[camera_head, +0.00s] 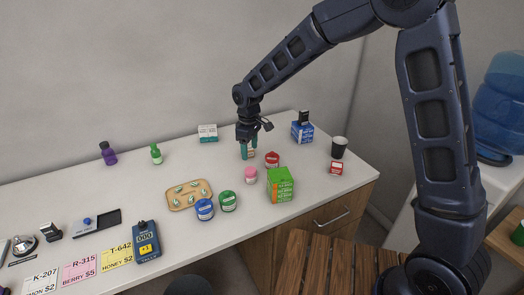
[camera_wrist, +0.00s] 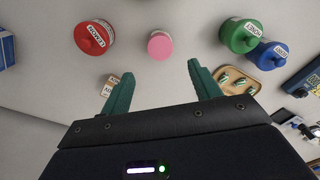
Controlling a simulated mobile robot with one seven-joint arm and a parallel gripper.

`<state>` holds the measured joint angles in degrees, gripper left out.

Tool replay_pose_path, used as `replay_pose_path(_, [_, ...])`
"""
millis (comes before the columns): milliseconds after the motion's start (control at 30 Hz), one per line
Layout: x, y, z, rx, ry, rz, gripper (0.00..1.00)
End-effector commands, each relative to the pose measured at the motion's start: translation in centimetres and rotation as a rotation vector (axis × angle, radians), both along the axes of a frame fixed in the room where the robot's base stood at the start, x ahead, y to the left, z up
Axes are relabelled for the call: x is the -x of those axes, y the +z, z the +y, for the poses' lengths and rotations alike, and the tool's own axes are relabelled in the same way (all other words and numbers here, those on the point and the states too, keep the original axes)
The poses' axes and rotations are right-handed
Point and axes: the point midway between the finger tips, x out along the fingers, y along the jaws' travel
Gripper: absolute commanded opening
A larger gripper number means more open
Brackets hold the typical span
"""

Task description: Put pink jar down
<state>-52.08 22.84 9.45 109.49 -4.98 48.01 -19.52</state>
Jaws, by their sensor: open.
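The pink jar (camera_head: 251,174) stands upright on the white counter, in front of my gripper and apart from it. In the wrist view the pink jar (camera_wrist: 160,46) shows from above, beyond the gap between my fingers. My gripper (camera_head: 247,150) hangs low over the counter, just behind the pink jar. Its two green fingers (camera_wrist: 163,80) are spread apart with nothing held between them.
A red jar (camera_head: 272,160) stands right of the pink jar, a green box (camera_head: 280,185) in front right. Green (camera_head: 228,201) and blue (camera_head: 204,210) jars stand front left, near a tan tray (camera_head: 174,196) of green items.

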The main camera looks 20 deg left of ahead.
Motion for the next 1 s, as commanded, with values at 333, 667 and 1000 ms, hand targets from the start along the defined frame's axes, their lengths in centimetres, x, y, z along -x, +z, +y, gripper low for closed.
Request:
replay_pose_path(333, [-0.4,0.7,-0.6,-0.004,-0.014,-0.004,0.62])
replay_pose_path(667, [-5.6,7.9,-11.3,-0.044,-0.245,-0.059,0.62])
replay_pose_path(1000, [-7.5,14.8,-25.5,-0.096,-0.547,-0.126,0.62])
